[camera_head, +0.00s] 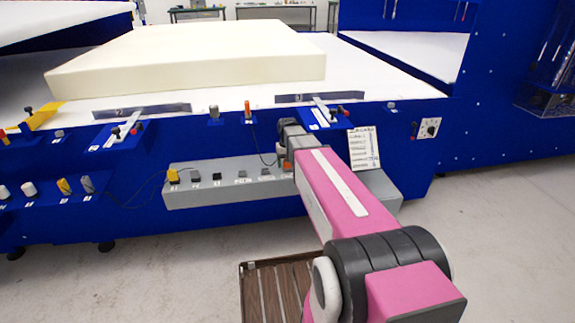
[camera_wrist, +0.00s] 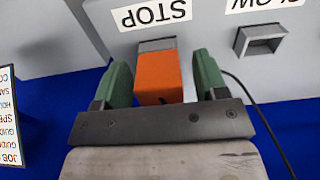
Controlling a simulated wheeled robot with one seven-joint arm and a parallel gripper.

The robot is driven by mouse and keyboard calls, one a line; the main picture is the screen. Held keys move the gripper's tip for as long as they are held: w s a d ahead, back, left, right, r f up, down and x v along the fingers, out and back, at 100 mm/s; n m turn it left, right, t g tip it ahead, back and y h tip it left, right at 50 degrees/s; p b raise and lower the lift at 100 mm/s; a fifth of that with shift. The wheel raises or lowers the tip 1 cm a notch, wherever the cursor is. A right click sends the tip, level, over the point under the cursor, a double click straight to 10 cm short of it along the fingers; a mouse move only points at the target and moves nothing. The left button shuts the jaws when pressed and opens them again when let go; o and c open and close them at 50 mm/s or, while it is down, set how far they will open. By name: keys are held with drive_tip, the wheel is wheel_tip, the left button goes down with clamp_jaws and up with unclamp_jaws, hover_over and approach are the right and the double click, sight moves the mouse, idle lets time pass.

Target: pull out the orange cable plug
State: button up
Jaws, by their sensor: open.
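The orange cable plug (camera_wrist: 160,78) sits in a socket below an upside-down STOP label (camera_wrist: 151,14) in the wrist view. Only a small orange patch of it (camera_head: 287,166) shows beside my arm in the head view. My gripper (camera_wrist: 161,61) is open, with one green finger on each side of the plug. A narrow gap seems to show between each finger and the plug. The plug's rear end is partly hidden by the gripper's dark crossbar. In the head view my gripper is mostly hidden behind my arm.
An empty socket (camera_wrist: 262,43) sits beside the plug, under another label. A black cable (camera_wrist: 262,118) curves past the right finger. The grey socket panel (camera_head: 225,195) also holds a yellow plug (camera_head: 173,176). A white sign (camera_head: 363,148) stands close right of my arm. A foam block (camera_head: 190,60) lies on the machine bed.

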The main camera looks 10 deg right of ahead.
idle(0.8)
drive_tip(key=c, duration=1.2)
drive_tip(key=shift+r, duration=0.2)
drive_tip(key=shift+r, duration=2.8)
